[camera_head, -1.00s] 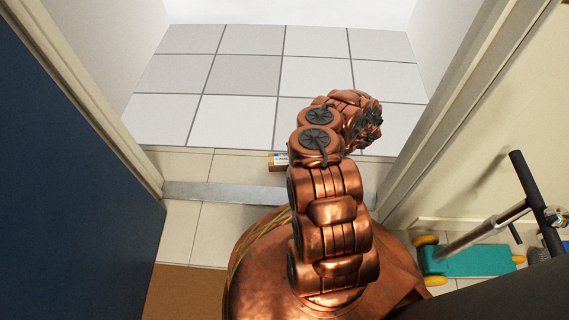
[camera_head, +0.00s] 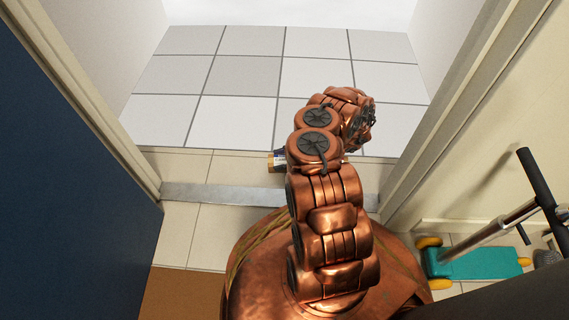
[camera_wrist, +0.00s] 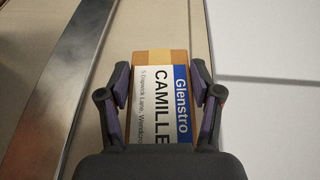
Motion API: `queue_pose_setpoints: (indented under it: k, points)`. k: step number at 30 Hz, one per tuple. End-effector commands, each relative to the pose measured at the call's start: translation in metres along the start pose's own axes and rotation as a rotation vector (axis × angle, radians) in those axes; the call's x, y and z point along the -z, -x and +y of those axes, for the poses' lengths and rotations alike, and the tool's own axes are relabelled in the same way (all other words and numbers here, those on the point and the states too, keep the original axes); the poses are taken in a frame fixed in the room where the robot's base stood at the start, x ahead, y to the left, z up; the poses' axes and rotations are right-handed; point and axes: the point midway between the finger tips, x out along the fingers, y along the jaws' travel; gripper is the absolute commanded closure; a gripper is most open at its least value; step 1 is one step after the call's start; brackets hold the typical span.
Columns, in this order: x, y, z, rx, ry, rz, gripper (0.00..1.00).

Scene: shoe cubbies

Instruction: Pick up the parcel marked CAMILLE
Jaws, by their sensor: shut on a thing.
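The parcel marked CAMILLE (camera_wrist: 160,85) is a small brown box with a white and blue label reading "Glenstro" and "CAMILLE". In the wrist view it lies between the two fingers of my gripper (camera_wrist: 160,95), which are shut on its sides. In the head view only the parcel's left end (camera_head: 277,161) shows, just beyond the metal threshold strip; my arm hides the rest of it and my gripper. I cannot tell whether the parcel touches the floor.
A metal threshold strip (camera_head: 220,194) crosses the doorway. A blue door (camera_head: 60,190) stands at left and a door frame (camera_head: 455,110) at right. A teal scooter (camera_head: 475,264) stands at lower right. The pale tiled floor (camera_head: 245,75) beyond is clear.

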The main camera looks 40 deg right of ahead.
Motion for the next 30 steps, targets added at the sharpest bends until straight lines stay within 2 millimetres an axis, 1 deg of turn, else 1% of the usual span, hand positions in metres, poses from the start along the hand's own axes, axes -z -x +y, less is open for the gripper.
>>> queue_pose_setpoints:
  k: [1, 10, 16, 20, 23, 29, 30]
  points:
    - [0.000, 0.000, 0.000, 0.000, 0.000, 0.000, 0.49]
    - [0.000, 0.000, 0.000, 0.000, 0.000, 0.000, 0.80]
    - [0.000, 0.000, 0.000, 0.001, 0.001, 0.000, 0.80]
    - [-0.005, 0.002, 0.000, 0.000, 0.001, 0.000, 0.80]
    - [-0.013, 0.005, 0.000, 0.000, 0.001, -0.001, 0.80]
    - [-0.041, 0.017, -0.001, 0.002, 0.002, -0.002, 0.80]
    - [-0.039, 0.019, 0.008, 0.003, -0.002, -0.002, 0.80]
